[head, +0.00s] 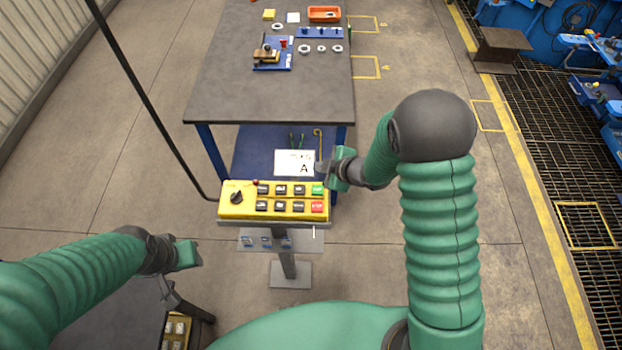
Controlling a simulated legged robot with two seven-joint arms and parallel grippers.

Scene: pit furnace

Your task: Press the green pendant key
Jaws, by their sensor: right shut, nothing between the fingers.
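The yellow pendant (273,212) stands on a grey post, with a black rotary knob at its left and two rows of keys. The green key (317,189) is at the right end of the top row, above a red key (317,207). My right gripper (321,171) is shut and empty, just beyond and above the green key; I cannot tell whether it touches the pendant. My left gripper (186,258) is at the lower left, apart from the pendant, and its finger opening is not clear.
A white card marked A (294,162) stands behind the pendant. A dark-topped workbench (230,85) with fixtures, rings and an orange tray (324,14) is farther back. A black cable (140,90) runs to the pendant's left.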

